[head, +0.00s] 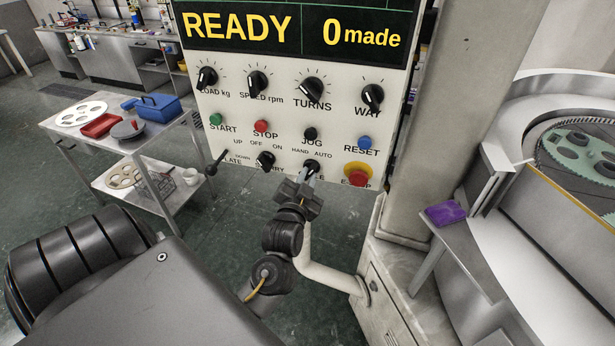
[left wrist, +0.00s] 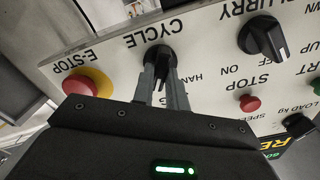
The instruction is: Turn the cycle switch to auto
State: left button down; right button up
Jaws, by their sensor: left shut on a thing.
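The cycle switch is a black knob (head: 310,166) at the bottom of the white control panel, under the HAND and AUTO labels, left of the E-stop. My left gripper (head: 307,177) reaches up to it from below. In the left wrist view, which shows the panel upside down, the cycle knob (left wrist: 159,57) sits between the two fingers of my left gripper (left wrist: 163,88), which are shut on it. The fingers hide the AUTO label and part of HAND there. Which label the knob points to is hard to tell. My right gripper is not in view.
The red E-stop (head: 357,174) on its yellow base is close right of the switch; the slurry knob (head: 266,160) is close left. The display (head: 300,30) reads READY and 0 made. A steel cart (head: 165,150) stands left, a lapping machine (head: 560,160) right.

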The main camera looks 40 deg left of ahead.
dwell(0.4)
pick_arm(q)
jog(key=c, duration=1.4)
grip_release()
jog(key=shift+s+d+f, duration=0.1)
jog(key=shift+s+d, duration=0.05)
jog(key=shift+s, duration=0.1)
jog(key=b+v, duration=0.3)
jog(key=v, duration=0.7)
jog(key=shift+b, duration=0.35)
